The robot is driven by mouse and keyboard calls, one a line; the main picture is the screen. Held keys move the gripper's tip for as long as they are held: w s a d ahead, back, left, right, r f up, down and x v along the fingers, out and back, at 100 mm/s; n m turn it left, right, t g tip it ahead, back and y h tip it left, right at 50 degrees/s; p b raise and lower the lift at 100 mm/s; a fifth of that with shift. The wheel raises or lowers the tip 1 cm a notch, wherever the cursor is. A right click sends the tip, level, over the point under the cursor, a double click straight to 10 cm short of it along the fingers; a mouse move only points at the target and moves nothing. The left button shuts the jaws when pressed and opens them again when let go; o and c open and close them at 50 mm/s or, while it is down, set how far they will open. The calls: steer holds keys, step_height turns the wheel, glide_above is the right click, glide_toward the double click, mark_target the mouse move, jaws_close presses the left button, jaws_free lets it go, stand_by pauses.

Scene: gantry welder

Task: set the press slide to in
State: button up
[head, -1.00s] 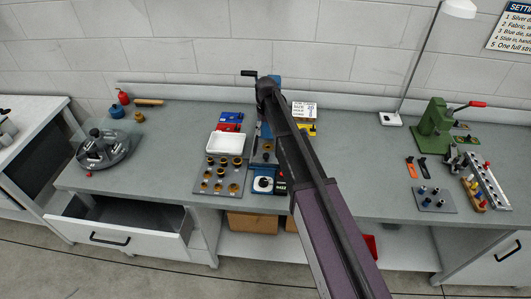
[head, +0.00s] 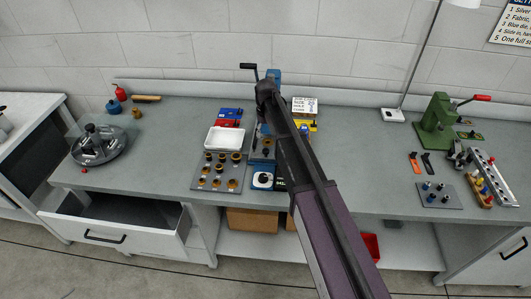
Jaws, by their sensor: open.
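A green press (head: 436,122) with a red-tipped lever (head: 476,98) stands upright at the right end of the bench in the head view. Small grey metal parts (head: 458,153) sit at its front right; I cannot tell which part is the slide, or whether it is in or out. A blue machine (head: 272,76) with a black crank handle (head: 249,66) stands mid-bench, mostly hidden behind my arm. My arm reaches up from the bottom to that blue machine, well left of the green press. My gripper cannot be made out; the arm hides it.
A white tray (head: 224,139) and brass-cup plate (head: 218,172) lie left of my arm. An open drawer (head: 112,232) juts out at left.

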mark_target(266, 150)
steer(key=shift+f+b, duration=4.5)
steer(key=shift+f, duration=0.35)
